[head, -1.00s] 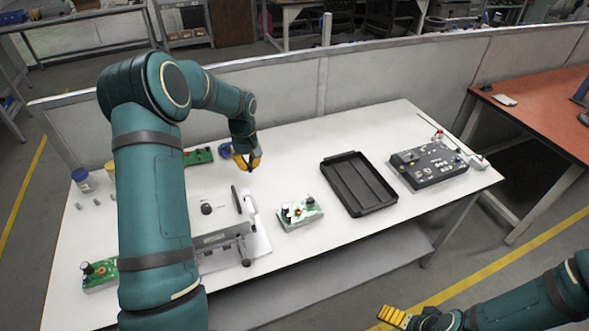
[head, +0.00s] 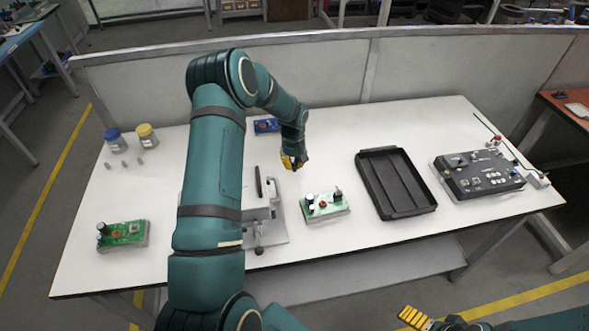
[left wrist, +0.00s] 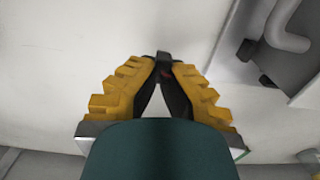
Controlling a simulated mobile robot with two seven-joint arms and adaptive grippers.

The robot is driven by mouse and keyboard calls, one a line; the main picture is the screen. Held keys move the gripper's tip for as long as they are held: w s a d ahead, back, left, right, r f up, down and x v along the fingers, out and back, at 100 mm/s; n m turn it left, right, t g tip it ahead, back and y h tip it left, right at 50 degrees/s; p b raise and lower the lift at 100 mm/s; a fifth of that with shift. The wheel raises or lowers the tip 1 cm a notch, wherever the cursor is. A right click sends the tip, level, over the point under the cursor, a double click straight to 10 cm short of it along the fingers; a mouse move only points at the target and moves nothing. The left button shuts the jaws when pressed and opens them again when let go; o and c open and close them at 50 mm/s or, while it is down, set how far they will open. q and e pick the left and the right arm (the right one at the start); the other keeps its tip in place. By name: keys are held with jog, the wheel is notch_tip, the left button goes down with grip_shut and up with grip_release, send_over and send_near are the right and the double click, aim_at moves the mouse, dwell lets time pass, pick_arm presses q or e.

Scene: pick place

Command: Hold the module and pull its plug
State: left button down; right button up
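A dark grey box with knobs and switches (head: 475,174) sits at the right of the white table. A thin cable runs behind it, and a small white block (head: 538,180) lies at its right corner. One green circuit board (head: 325,204) lies at the table's middle and another (head: 122,235) at the front left. I cannot tell which thing is the module, nor make out its plug. My left gripper (head: 295,162) is above the table, behind the middle board.
A black tray (head: 397,183) lies between the middle board and the grey box. A grey fixture (head: 265,222) stands left of the middle board, and a blue board (head: 266,125) lies behind. Two jars (head: 147,136) stand at the back left. A low partition (head: 330,70) borders the back.

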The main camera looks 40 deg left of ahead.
aim_at(294, 164)
pick_arm(q)
notch_tip(294, 164, down, 3)
jog(key=shift+w+r, duration=0.1)
jog(key=c, duration=1.1)
grip_release()
jog(key=shift+c, duration=0.2)
jog(key=shift+r, duration=0.3)
notch_tip(294, 164, up, 12)
jog(key=p, duration=0.1)
jog(key=shift+f, duration=0.2)
jog(key=shift+f, duration=0.1)
